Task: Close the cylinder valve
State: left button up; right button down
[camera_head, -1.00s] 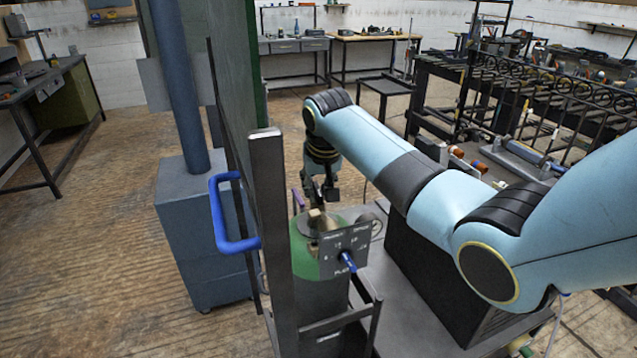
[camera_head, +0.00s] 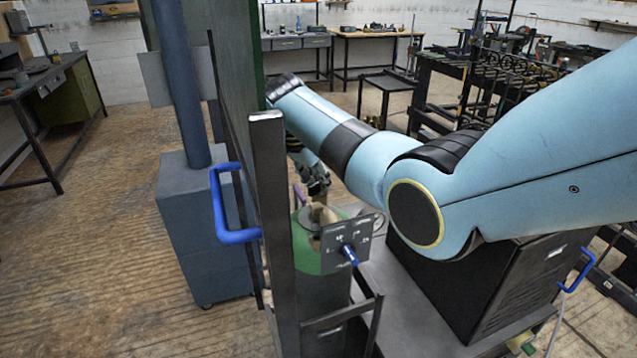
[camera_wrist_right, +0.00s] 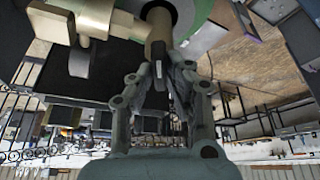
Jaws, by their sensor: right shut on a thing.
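The cylinder (camera_head: 304,256) has a green shoulder and stands behind a dark post, beside a labelled panel. Its valve (camera_head: 318,214) has a tan body at the top and is partly hidden. In the right wrist view, the tan valve stem (camera_wrist_right: 158,32) comes down from the green shoulder (camera_wrist_right: 202,10) to between my fingers. My right gripper (camera_head: 317,188) is just above the valve; in the wrist view its fingers (camera_wrist_right: 163,78) are shut on the valve. The exact contact is dark and partly hidden. My left gripper is not in view.
A dark panel (camera_head: 347,244) with a blue lever stands at the cylinder's front. A dark post (camera_head: 270,220) and a blue handle (camera_head: 222,205) are close on the left. A black box (camera_head: 480,295) stands to the right. Open wooden floor lies left.

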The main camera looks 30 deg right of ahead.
aim_at(317, 182)
jog(key=m+g+b, duration=0.1)
jog(key=m+b, duration=0.1)
jog(key=m, duration=0.1)
jog(key=shift+w+f, duration=0.1)
jog(key=shift+m+g+b, duration=0.5)
jog(key=shift+m+b, duration=0.15)
jog(key=shift+m, duration=0.45)
jog(key=c, duration=1.3)
grip_release()
jog(key=shift+c, duration=0.2)
jog(key=shift+r, duration=0.2)
notch_tip(317, 182, up, 10)
jog(key=shift+f, duration=0.15)
